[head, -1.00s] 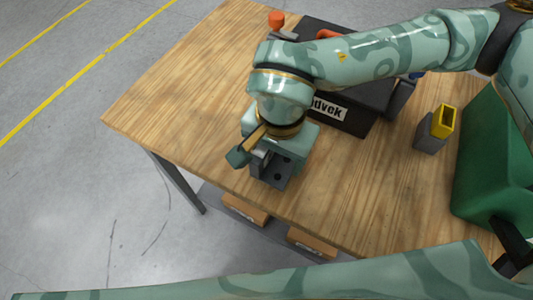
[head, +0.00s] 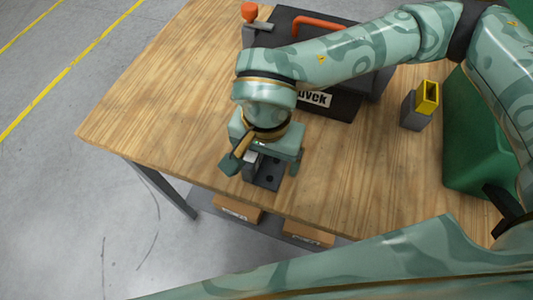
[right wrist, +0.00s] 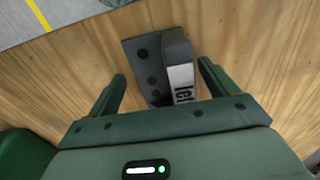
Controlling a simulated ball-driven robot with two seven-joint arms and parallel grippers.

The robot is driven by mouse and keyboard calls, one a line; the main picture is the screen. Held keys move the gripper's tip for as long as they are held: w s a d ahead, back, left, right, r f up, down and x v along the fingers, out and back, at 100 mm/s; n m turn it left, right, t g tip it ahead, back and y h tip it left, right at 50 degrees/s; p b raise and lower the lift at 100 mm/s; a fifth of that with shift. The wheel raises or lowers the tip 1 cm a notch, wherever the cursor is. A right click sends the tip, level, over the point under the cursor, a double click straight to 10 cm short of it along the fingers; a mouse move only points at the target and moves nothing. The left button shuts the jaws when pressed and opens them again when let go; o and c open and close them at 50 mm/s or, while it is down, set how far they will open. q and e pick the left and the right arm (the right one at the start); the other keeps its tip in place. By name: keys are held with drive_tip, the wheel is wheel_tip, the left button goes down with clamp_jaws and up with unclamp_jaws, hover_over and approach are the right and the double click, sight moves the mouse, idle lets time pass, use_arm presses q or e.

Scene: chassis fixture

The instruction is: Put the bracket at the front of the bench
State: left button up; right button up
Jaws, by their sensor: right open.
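The bracket (head: 268,178) is a dark grey angled piece with round holes. It rests on the wooden bench near the edge closest to me, partly hidden under my right gripper in the head view. In the right wrist view the bracket (right wrist: 140,68) shows its holed plate and an upright part with a white label, partly cut off. My right gripper (right wrist: 161,70) is open, with one finger on each side of the bracket and a gap on both sides. In the head view the right gripper (head: 262,158) points down over it. My left gripper is not in view.
A black toolbox (head: 340,105) with an orange handle stands behind the gripper. A grey-and-yellow block (head: 422,105) and a green container (head: 470,140) are to the right. An orange-topped item (head: 249,12) is at the back. The bench's left part (head: 150,110) is clear.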

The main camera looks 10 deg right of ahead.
sight(267, 165)
wheel_tip(267, 165, up, 12)
drive_tip(key=p, duration=0.2)
drive_tip(key=shift+f, duration=0.2)
drive_tip(key=shift+p, duration=0.3)
